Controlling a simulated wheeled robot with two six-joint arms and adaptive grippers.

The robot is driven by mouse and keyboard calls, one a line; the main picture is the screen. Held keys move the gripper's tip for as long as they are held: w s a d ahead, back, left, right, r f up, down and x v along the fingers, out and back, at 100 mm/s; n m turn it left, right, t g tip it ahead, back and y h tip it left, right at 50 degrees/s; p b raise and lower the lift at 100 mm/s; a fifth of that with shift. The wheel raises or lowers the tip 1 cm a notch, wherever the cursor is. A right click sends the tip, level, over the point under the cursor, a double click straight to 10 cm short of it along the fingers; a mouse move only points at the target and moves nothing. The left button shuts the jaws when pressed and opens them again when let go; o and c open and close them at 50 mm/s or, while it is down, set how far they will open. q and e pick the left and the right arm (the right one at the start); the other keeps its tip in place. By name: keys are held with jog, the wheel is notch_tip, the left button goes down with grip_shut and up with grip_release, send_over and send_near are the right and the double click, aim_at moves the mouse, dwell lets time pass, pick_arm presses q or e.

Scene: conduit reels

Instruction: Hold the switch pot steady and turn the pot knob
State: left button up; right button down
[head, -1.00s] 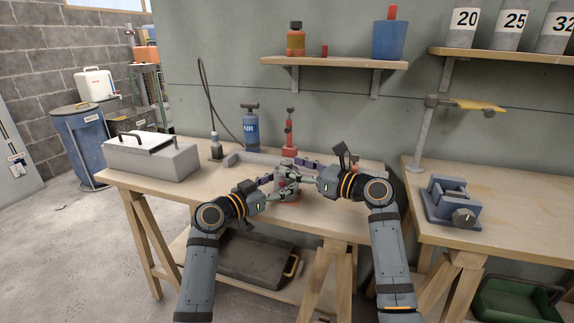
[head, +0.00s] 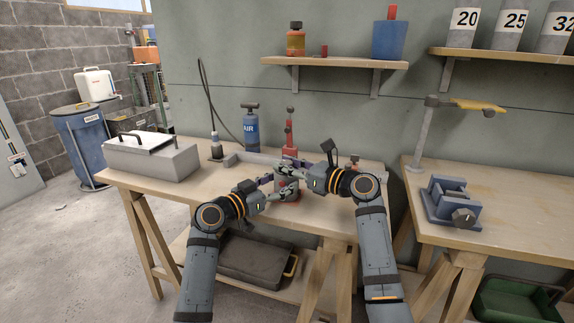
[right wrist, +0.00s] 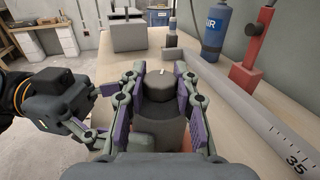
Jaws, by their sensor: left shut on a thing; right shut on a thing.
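The switch pot (head: 290,198) stands upright on the bench, mostly hidden by my grippers in the head view. In the right wrist view it is a grey cylinder (right wrist: 172,132) with a dark collar. The dark round pot knob (right wrist: 157,86), with a small white mark on top, sits above the collar. My left gripper (head: 283,190) is shut on the pot body from the left. My right gripper (head: 284,171) is higher and shut on the knob, with purple finger pads on either side of it. The exact pad contact is partly hidden.
Behind the pot lie a grey ruled bar (right wrist: 262,118) and a red stand (head: 289,135). A blue air pump (head: 250,130) and a grey lidded box (head: 150,160) stand on the bench to the left. A blue vise (head: 452,203) sits on the right bench.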

aim_at(287, 162)
jog(key=shift+w+n+g+y, duration=0.1)
jog(key=shift+n+g+y, duration=0.65)
jog(key=shift+n+g, duration=0.8)
jog(key=shift+w+n+g+y, duration=0.1)
jog(key=shift+n+g+y, duration=0.75)
jog(key=shift+g, duration=1.2)
jog(key=shift+n+g, duration=0.3)
jog(key=shift+s+d+g, duration=0.1)
jog(key=shift+g, duration=0.2)
jog(key=c, duration=1)
grip_release()
jog(key=shift+r+n, duration=0.1)
jog(key=shift+n, duration=0.2)
notch_tip(287, 162, up, 10)
jog(key=shift+f, duration=0.1)
